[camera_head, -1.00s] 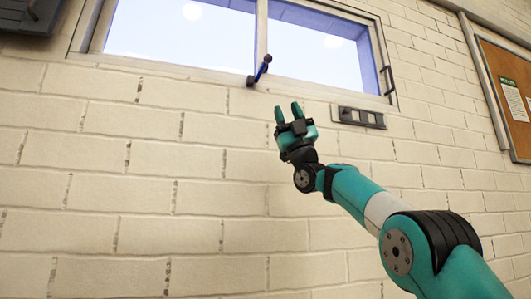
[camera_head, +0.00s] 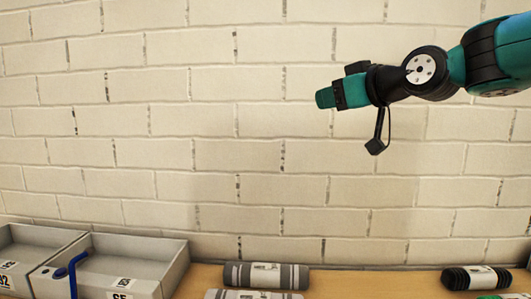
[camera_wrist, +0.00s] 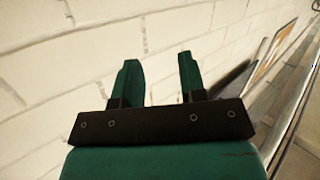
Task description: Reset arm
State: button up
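My arm reaches in from the upper right in the head view, and my gripper (camera_head: 325,97) points left in front of the brick wall, above the table. In the wrist view my gripper (camera_wrist: 160,80) shows two teal fingers standing apart with nothing between them. The gripper is open and empty, and it touches nothing that I can see.
A wooden table (camera_head: 205,283) runs along the bottom. Grey bins (camera_head: 170,272) stand at the left, with a blue hook-shaped thing (camera_head: 72,268) at one. Rolled striped garments (camera_head: 267,275) lie mid-table; a dark roll (camera_head: 475,278) lies right. The wall (camera_head: 200,120) is close behind.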

jog(key=s+f+g+h+p, duration=0.1)
jog(key=s+f+g, duration=0.3)
jog(key=s+f, duration=0.3)
jog(key=s+d+f+m+g+h+p, duration=0.1)
jog(key=s+f+g, duration=0.3)
jog(key=s, duration=1)
jog(key=s+f+g+h+p, duration=0.2)
jog(key=s+f+g, duration=0.3)
jog(key=s+f, duration=0.5)
jog(key=shift+s+d+f+m+h, duration=0.35)
jog(key=shift+s+h, duration=0.15)
jog(key=shift+s, duration=0.2)
